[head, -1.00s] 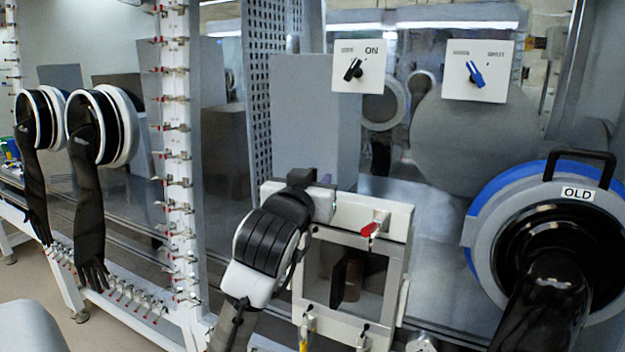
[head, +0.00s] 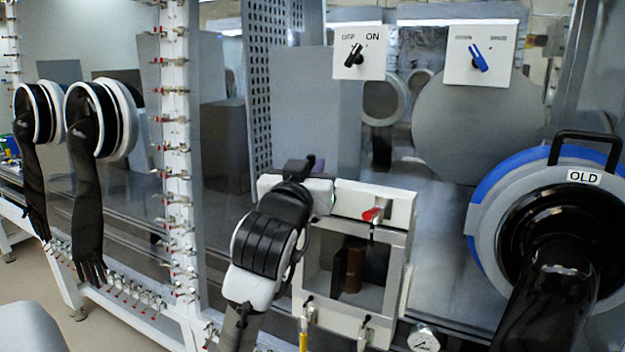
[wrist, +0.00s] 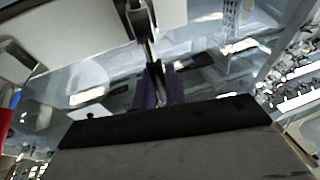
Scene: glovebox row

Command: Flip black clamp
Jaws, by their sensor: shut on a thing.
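My gripper (head: 308,168) is at the top left corner of the white framed hatch (head: 345,194), with its wrist bent over that corner. In the wrist view, the purplish fingers (wrist: 158,90) are closed around a slim dark handle, the black clamp (wrist: 146,40), which runs up toward a white block. In the head view my arm and hand hide most of the clamp. A dark piece sticks up at the gripper's tip; I cannot tell there whether it is clamp or finger.
A red-handled clamp (head: 374,214) sits on the hatch's top right. A yellow-handled clamp (head: 303,338) hangs at its lower left. ON/OFF (head: 357,52) and blue-knob (head: 482,56) switch panels hang above.

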